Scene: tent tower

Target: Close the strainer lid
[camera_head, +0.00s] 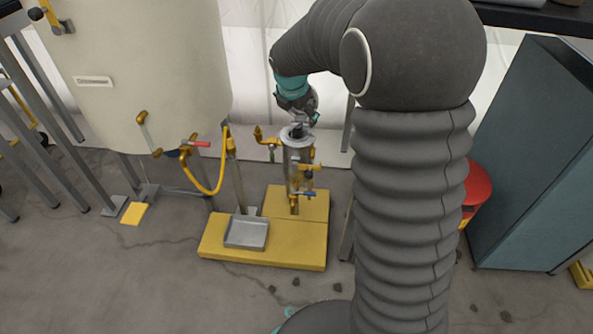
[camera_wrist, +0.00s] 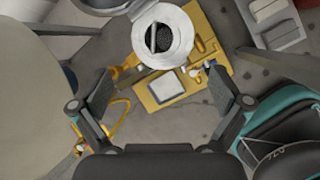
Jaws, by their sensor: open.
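The strainer (camera_head: 298,165) is a grey upright cylinder with yellow pipe fittings, standing on a yellow base. In the wrist view, its round pale rim (camera_wrist: 178,54) surrounds an opening with a dark mesh-like inside and a bar across it. A grey rounded piece (camera_wrist: 100,4), which looks like the lid swung aside, is cut off at the top edge, left of the rim. My gripper (camera_head: 299,112) is just above the strainer top in the head view and hides part of it. In the wrist view, my gripper (camera_wrist: 163,80) has its fingers wide apart with nothing between them.
A large cream tank (camera_head: 140,70) with a yellow hose (camera_head: 208,188) stands left of the strainer. A grey tray (camera_head: 246,233) lies on the yellow base (camera_head: 285,255). A blue-grey cabinet (camera_head: 530,160) and a red-topped bin (camera_head: 478,185) are right. Front floor is mostly clear.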

